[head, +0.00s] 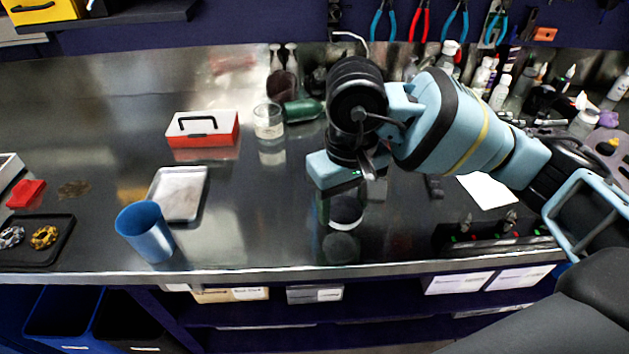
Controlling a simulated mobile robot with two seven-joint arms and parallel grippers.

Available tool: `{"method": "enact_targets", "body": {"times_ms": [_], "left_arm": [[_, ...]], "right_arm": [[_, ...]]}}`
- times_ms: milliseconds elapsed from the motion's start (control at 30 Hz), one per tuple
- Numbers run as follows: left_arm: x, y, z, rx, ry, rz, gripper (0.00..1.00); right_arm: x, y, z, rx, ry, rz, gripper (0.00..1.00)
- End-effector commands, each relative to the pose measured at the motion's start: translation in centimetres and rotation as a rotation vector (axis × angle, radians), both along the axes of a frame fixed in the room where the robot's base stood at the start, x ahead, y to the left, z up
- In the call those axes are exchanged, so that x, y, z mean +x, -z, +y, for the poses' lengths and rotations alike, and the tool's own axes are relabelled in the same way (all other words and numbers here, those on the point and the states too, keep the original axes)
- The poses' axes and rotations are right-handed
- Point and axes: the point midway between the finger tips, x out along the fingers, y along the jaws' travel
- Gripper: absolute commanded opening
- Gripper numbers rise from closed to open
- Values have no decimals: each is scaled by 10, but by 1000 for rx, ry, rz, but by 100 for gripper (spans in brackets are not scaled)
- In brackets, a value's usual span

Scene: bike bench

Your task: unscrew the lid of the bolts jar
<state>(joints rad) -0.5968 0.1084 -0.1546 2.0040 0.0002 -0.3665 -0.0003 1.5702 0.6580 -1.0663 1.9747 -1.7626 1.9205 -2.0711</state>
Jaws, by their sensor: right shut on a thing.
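My right gripper (352,184) points down over the bench in the middle of the head view. It is shut on the top of a jar that stands below it, which I take to be the bolts jar (345,211). Only the lower part of this jar shows, with a pale band around it. Its lid is hidden behind the gripper and wrist, so I cannot tell whether it has turned. The jar looks upright near the bench's front edge. My left gripper is not in view.
The steel bench (260,245) is clear left of the jar. A blue cup (145,231), a metal tray (180,193), a red and white toolbox (203,130) and another glass jar (268,121) stand further left. Several bottles crowd the back right.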

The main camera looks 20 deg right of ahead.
Motion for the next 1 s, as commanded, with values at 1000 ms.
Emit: {"method": "enact_targets", "body": {"times_ms": [1000], "left_arm": [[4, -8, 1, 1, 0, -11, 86]], "right_arm": [[101, 12, 17, 1, 1, 2, 29]]}}
